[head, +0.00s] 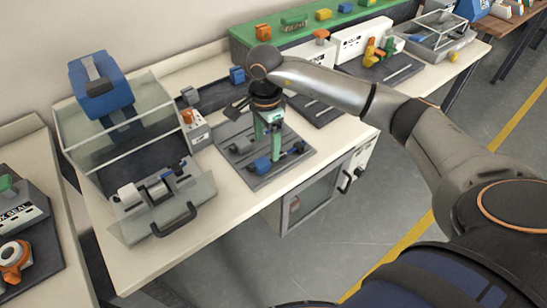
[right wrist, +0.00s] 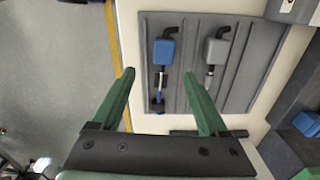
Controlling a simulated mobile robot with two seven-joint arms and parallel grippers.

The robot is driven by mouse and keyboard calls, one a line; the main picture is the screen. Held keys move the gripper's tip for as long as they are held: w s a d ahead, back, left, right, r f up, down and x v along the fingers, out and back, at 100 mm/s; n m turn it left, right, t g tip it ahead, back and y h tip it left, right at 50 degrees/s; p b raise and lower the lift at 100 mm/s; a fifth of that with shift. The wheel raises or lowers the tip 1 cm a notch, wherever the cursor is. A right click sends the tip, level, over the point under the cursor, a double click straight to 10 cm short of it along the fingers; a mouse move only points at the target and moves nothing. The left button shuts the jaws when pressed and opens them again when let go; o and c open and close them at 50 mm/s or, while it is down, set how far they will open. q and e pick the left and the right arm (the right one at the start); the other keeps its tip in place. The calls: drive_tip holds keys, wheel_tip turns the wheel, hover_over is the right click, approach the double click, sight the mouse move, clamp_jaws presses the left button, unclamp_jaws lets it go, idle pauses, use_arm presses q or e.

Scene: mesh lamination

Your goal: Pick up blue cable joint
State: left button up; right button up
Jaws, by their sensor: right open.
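The blue cable joint (head: 263,164) lies on a ribbed grey mat (head: 290,166) at the front of the table. In the right wrist view the blue cable joint (right wrist: 164,52) is a blue block with a thin stem, lying between the lines of my two green fingers. My right gripper (head: 267,145) points down above the mat, open and empty, and partly covers the view of the joint. It also shows in the right wrist view (right wrist: 157,73), its fingertips apart on either side of the blue joint's stem. My left gripper is not in view.
A grey cable joint (right wrist: 215,50) lies beside the blue one on the mat. A laminating machine with a clear cover (head: 110,140) stands to the left. A green shelf (head: 300,38) with coloured parts runs along the back. The table's front edge is close to the mat.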

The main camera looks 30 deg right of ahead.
sight(266, 159)
drive_tip(key=shift+w+f+p, duration=0.15)
drive_tip(key=shift+f+p, duration=0.05)
drive_tip(key=shift+f, duration=1.35)
drive_tip(key=shift+w+f+p, duration=0.15)
drive_tip(key=shift+f+p, duration=0.05)
drive_tip(key=shift+f, duration=1.35)
drive_tip(key=shift+c, duration=0.4)
clamp_jaws()
